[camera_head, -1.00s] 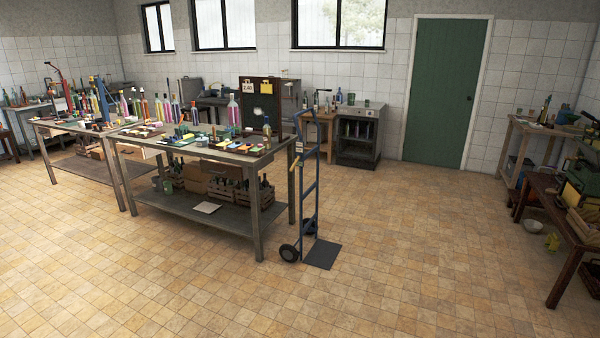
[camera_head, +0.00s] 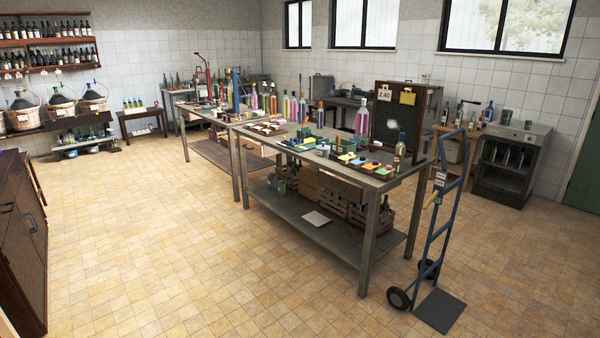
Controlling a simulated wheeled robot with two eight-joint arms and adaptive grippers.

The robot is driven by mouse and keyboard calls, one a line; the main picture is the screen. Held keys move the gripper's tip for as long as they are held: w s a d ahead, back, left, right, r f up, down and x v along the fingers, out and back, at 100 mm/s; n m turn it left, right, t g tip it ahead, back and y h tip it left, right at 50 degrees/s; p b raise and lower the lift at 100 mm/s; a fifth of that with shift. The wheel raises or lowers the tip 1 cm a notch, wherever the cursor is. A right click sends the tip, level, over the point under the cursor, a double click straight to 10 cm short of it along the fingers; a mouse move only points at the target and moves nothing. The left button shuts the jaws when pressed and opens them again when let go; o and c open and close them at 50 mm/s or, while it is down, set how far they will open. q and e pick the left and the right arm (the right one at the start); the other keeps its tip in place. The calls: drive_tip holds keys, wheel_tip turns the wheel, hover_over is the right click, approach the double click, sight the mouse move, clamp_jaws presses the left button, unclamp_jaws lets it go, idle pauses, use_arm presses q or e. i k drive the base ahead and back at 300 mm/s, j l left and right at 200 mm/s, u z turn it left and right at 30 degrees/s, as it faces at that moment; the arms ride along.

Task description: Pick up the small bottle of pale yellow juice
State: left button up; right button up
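Several small bottles with pale yellowish contents (camera_head: 134,103) stand in a row on a small dark table (camera_head: 142,113) against the far left wall. They are too small to tell which one holds pale yellow juice. Another small bottle with a yellowish tint (camera_head: 400,148) stands at the right end of the near worktable (camera_head: 385,184); its contents are unclear. Neither of my grippers is in view.
A blue hand truck (camera_head: 441,215) stands at the right end of the near worktable. A dark cabinet (camera_head: 22,245) stands at the left edge. Basketed demijohns (camera_head: 60,103) sit on a left shelf. The tiled floor (camera_head: 190,260) between is clear.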

sight(400, 148)
drive_tip(key=i+j+z, duration=0.2)
drive_tip(key=i, duration=0.25)
drive_tip(key=i+j+z, duration=0.2)
drive_tip(key=i, duration=0.3)
drive_tip(key=i+j+z, duration=0.9)
drive_tip(key=i+j, duration=0.85)
drive_tip(key=i, duration=0.2)
